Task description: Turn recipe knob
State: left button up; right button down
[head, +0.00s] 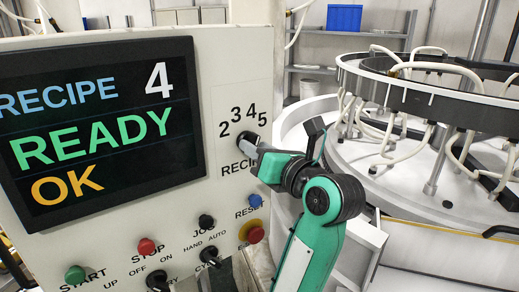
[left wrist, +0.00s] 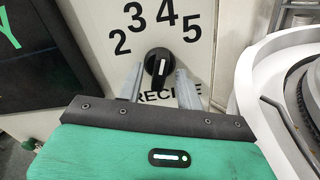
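The black recipe knob (left wrist: 159,62) with a white mark sits on the pale panel under the numbers 2, 3, 4 and 5. In the left wrist view, its mark stands nearly upright, leaning slightly right. My left gripper (left wrist: 158,72) is open, with one finger on each side of the knob's lower part. A gap shows between each finger and the knob's grip bar. In the head view my left gripper (head: 250,148) is at the panel and partly covers the knob. The screen (head: 100,130) reads RECIPE 4, READY, OK. My right gripper is not in view.
Below the knob are a blue reset button (head: 255,201), a red button on yellow (head: 252,232), black switches, and red stop (head: 146,247) and green start (head: 75,274) buttons. A round lapping machine (head: 440,90) with hoses stands to the right.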

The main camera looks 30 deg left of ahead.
pick_arm(q)
notch_tip(320, 180, up, 20)
jog(key=b, duration=0.4)
jog(key=shift+b, duration=0.35)
dwell(0.5)
dwell(0.5)
